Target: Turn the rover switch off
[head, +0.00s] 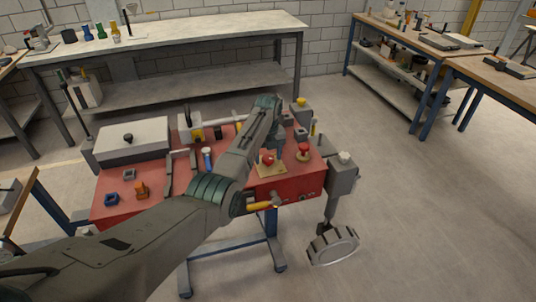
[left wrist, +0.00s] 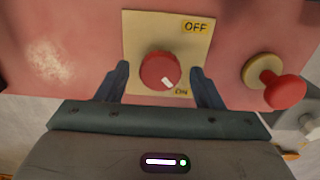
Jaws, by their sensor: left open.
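The rover switch is a round red knob (left wrist: 160,70) on a beige plate (left wrist: 140,28) marked OFF at its upper right and ON at its lower right. A white mark on the knob points down and right, toward ON. In the head view the knob (head: 268,159) sits on the red rover body (head: 285,186). My left gripper (left wrist: 160,78) is open, with one finger on each side of the knob; I cannot tell whether they touch it. In the head view my left gripper (head: 278,147) is partly hidden by its own arm. My right gripper is not in view.
A red mushroom button (left wrist: 286,92) on a yellowish base stands right of the switch; it also shows in the head view (head: 304,149). A grey box (head: 132,140) and small parts lie on the rover's left side. A wheel (head: 333,246) hangs at its right. The floor at right is clear.

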